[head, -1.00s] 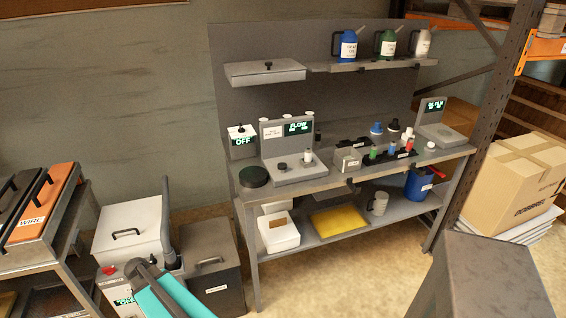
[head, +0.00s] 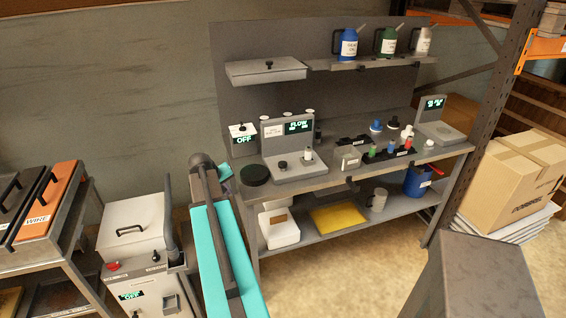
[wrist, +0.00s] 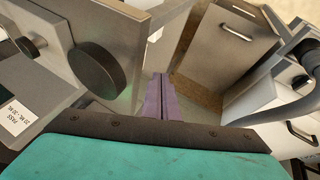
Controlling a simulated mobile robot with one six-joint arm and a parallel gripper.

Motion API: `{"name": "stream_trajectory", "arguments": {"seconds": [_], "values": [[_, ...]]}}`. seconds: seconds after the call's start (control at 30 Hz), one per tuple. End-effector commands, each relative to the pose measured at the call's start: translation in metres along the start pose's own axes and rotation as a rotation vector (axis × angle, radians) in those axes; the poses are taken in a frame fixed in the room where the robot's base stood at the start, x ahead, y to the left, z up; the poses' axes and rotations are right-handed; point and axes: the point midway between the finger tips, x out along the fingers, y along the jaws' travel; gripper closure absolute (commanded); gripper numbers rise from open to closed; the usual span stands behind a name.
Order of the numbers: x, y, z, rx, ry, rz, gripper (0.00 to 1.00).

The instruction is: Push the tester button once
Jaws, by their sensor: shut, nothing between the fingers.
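The likely tester is a grey bench unit (head: 273,151) with a lit "FLOW" display in the head view. Its base carries a black knob and a small white bottle (head: 308,155). I cannot tell which part is the button. In the wrist view a label reading "PASS" (wrist: 40,117) shows at the left edge. My gripper's thin purple fingers (wrist: 161,92) are together and empty, beside the black round disc (wrist: 98,68) and touching nothing that I can make out. In the head view my arm reaches up left of the bench and the fingertips cannot be made out.
A small box with an "OFF" display (head: 243,137) stands left of the tester. The disc (head: 254,174) lies at the bench's left corner. A white machine (head: 135,228) stands left of my arm. Bottles and a scale (head: 440,132) occupy the bench's right side.

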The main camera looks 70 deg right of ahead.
Motion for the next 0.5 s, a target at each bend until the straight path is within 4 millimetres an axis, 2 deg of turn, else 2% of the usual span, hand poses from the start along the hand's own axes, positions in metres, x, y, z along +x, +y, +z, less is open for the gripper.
{"name": "stream_trajectory", "arguments": {"seconds": [0.03,0.3,0.5], "values": [[-0.005,0.024,-0.008,0.019,0.009,0.020,1.00],[-0.028,0.135,-0.027,0.102,0.046,0.120,1.00],[-0.050,0.217,-0.032,0.160,0.068,0.198,1.00]]}}
